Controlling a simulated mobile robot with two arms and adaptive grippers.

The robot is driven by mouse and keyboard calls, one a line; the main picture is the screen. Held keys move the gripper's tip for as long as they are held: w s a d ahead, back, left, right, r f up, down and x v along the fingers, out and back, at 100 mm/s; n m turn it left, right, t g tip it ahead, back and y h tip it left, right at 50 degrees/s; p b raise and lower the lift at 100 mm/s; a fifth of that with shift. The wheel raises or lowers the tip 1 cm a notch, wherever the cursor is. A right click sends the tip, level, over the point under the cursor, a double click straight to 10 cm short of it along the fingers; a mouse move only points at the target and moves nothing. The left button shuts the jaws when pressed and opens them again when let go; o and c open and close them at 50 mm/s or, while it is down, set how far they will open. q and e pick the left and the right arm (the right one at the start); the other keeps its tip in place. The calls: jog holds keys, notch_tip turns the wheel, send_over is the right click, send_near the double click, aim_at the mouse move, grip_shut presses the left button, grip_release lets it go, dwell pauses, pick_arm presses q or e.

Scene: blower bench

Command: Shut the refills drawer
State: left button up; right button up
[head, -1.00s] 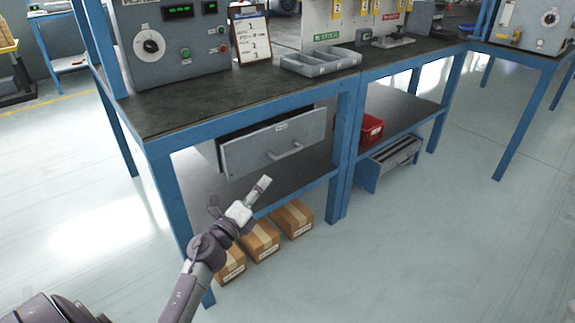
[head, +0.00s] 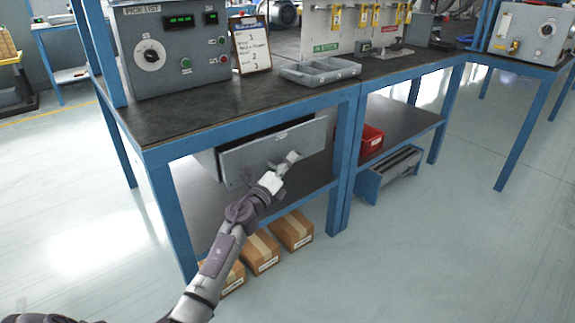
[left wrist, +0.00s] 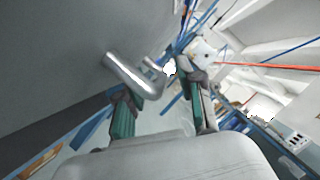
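The refills drawer (head: 250,157) is a grey drawer under the left bench. It stands open, its front pulled out with a dark gap behind its top edge. Its bar handle is mostly covered by my gripper in the head view. In the left wrist view the silver handle (left wrist: 135,76) shows close up on the grey front. My left gripper (head: 285,166) is at the drawer front by the handle. In the left wrist view its fingers (left wrist: 158,88) are apart, with the handle just ahead and between them; I cannot tell if they touch it. My right gripper is out of view.
The blue bench leg (head: 342,165) stands just right of the drawer. Cardboard boxes (head: 262,252) sit on the floor below. A red bin (head: 372,138) is on the right lower shelf, above a grey unit (head: 390,172). The floor in front is clear.

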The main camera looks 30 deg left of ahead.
aim_at(272, 163)
pick_arm(q)
grip_shut()
dwell(0.3)
jog(key=a, duration=0.1)
jog(key=w+a+b, duration=0.1)
jog(key=a+b, duration=0.1)
jog(key=shift+w+a+f, duration=0.15)
jog(key=shift+w+a, duration=0.1)
jog(key=shift+a, duration=0.4)
jog(key=shift+r, duration=0.25)
grip_release()
jog(key=shift+w+f, duration=0.1)
